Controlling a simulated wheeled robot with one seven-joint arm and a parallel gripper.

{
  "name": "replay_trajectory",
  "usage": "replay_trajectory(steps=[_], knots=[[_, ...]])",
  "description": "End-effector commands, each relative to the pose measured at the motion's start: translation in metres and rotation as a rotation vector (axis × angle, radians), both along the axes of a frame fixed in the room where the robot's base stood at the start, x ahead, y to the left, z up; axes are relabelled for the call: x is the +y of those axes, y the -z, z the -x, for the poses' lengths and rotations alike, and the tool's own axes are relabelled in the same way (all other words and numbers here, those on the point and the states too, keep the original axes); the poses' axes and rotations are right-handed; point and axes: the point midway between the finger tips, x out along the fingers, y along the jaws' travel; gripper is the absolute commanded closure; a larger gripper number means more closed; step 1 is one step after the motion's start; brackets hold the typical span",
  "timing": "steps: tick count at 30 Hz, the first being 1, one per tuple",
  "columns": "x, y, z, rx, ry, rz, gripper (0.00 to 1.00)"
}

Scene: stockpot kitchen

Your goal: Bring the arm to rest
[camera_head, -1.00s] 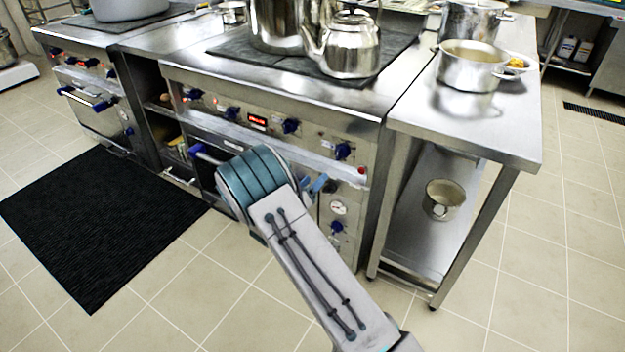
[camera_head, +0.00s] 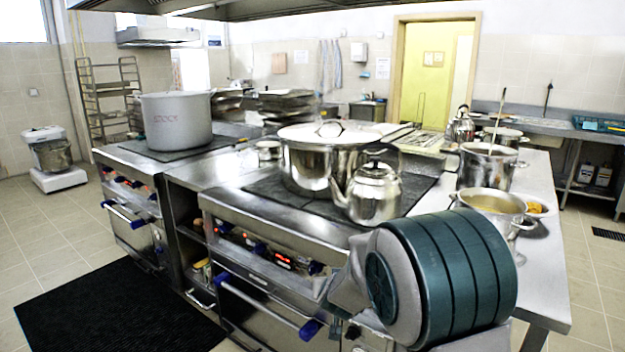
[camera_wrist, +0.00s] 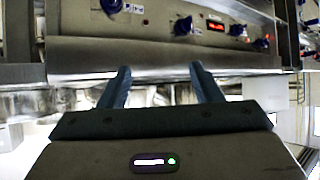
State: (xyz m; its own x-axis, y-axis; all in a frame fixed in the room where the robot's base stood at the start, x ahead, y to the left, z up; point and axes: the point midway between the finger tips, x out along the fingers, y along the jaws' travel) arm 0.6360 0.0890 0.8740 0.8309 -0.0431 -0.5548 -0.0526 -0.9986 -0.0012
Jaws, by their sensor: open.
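My gripper (camera_wrist: 160,88) shows in the wrist view with its two blue fingers spread apart and nothing between them. It is in front of the stove's control panel (camera_wrist: 170,20), which appears upside down in that view with blue knobs and a red display. In the head view my arm is folded at the lower right, in front of the stove (camera_head: 290,225) and the steel side table (camera_head: 548,285). The arm hides part of the stove front and table edge. The gripper's fingers are not clearly visible in the head view.
A kettle (camera_head: 375,195) and a large lidded pot (camera_head: 310,165) stand on the stove. An open pot (camera_head: 495,208) and a tall pot (camera_head: 487,168) stand on the side table. A grey stockpot (camera_head: 175,120) stands at left. A black mat (camera_head: 110,310) lies on open floor.

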Motion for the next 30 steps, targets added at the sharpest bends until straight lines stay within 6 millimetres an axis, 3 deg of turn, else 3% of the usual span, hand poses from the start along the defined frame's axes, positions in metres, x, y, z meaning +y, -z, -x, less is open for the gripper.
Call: replay_trajectory(steps=[1,6,15,21,24,30], knots=[[-0.003,-0.025,0.014,0.027,-0.024,-0.033,0.42],[-0.009,-0.068,0.07,0.159,-0.103,-0.11,0.42],[-0.037,-0.121,0.195,0.427,-0.158,-0.13,0.42],[-0.066,-0.141,0.28,0.605,-0.111,-0.08,0.42],[-0.078,-0.145,0.311,0.669,-0.076,-0.054,0.42],[-0.088,-0.147,0.34,0.732,-0.036,-0.027,0.42]])
